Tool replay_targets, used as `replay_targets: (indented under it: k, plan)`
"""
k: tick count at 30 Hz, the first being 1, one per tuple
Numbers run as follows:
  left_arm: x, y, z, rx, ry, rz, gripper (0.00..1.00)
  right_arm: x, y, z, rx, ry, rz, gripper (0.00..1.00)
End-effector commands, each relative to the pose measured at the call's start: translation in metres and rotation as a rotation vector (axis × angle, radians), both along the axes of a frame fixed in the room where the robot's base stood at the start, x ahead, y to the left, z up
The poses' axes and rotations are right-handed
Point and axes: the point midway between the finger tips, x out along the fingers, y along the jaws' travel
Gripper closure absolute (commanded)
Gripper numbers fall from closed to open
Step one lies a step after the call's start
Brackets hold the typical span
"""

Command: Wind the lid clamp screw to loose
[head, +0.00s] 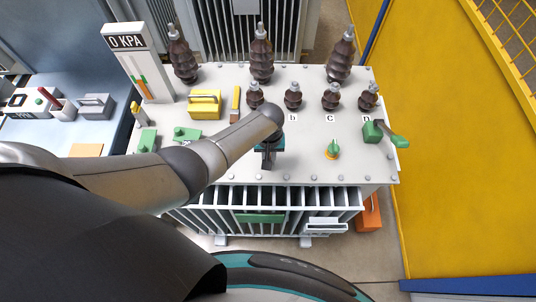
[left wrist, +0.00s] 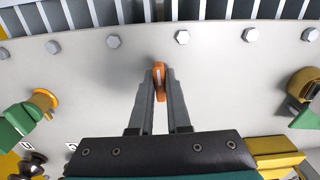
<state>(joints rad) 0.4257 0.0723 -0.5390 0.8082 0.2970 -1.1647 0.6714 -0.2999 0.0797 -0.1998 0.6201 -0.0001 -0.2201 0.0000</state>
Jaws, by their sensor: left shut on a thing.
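My left gripper (head: 268,158) points down over the front part of the white transformer lid (head: 300,170). In the left wrist view its two fingers (left wrist: 160,85) are shut on a small orange piece, which looks like the head of the lid clamp screw (left wrist: 160,72). The orange piece stands between the fingertips, close to the row of hex bolts along the lid's edge. In the head view the screw is hidden behind my left arm and gripper. How far it is wound cannot be told. My right gripper is not in view.
A green valve with an orange ring (head: 333,149) and a green-handled lever (head: 385,134) stand to the right. Brown bushings (head: 293,97) stand behind my gripper.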

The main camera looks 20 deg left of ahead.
Motion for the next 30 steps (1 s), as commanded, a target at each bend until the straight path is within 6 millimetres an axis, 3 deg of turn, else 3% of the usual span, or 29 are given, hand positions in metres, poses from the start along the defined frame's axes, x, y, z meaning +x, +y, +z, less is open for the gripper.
replay_targets:
  k: [12,22,30]
  plan:
    - [-0.0004,-0.0003,-0.0005,0.0,0.001,0.071,1.0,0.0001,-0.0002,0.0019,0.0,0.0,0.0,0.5]
    - [-0.0004,-0.0011,0.0002,-0.002,0.001,0.424,1.0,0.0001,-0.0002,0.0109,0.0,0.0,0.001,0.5]
    - [-0.0004,-0.0004,-0.0008,0.0,0.0,0.476,1.0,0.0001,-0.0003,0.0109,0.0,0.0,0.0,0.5]
